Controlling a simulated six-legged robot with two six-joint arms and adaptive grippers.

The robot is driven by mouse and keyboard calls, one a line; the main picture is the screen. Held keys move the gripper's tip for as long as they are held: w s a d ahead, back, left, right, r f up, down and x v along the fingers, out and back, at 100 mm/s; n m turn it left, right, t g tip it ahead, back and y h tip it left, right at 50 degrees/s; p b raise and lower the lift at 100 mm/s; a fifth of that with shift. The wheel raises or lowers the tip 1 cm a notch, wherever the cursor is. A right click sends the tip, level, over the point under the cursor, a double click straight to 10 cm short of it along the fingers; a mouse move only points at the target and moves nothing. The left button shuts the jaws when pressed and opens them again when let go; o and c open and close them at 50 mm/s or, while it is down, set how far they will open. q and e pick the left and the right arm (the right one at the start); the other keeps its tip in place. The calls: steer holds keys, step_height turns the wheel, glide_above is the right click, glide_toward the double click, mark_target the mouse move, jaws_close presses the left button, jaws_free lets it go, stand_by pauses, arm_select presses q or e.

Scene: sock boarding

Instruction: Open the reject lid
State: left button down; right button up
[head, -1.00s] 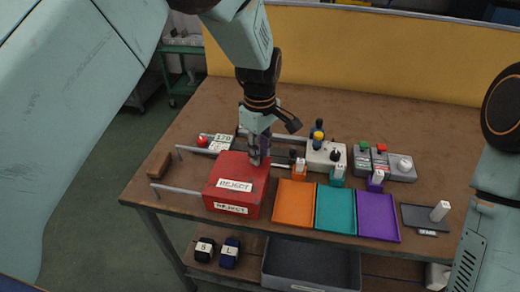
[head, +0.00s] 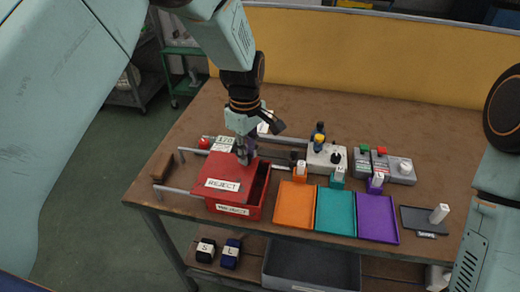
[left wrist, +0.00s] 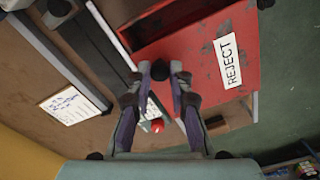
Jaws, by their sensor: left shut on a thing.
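The red reject box (head: 256,208) stands near the front left of the table, with a REJECT label on its front. Its red lid (head: 222,188) is shifted to the left and a dark opening shows along the box's right side. The lid and its REJECT label also show in the left wrist view (left wrist: 235,92), with the opening beside it.
Orange (head: 294,206), teal (head: 335,211) and purple (head: 377,218) trays lie right of the box. Behind them are control boxes (head: 326,158) with buttons. A wooden block (head: 162,166) and metal rails (head: 178,190) are at the left. A grey bin (head: 310,266) sits below.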

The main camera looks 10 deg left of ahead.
arm_select(q)
steer(key=p, duration=0.2)
glide_toward(213, 158)
step_height(213, 158, down, 5)
steer(key=shift+w+f, duration=0.1)
steer(key=shift+f, duration=0.05)
steer(key=c, duration=1.2)
jaws_free()
step_height(213, 158, up, 12)
steer(key=shift+s+f, duration=0.1)
steer(key=shift+s, duration=0.1)
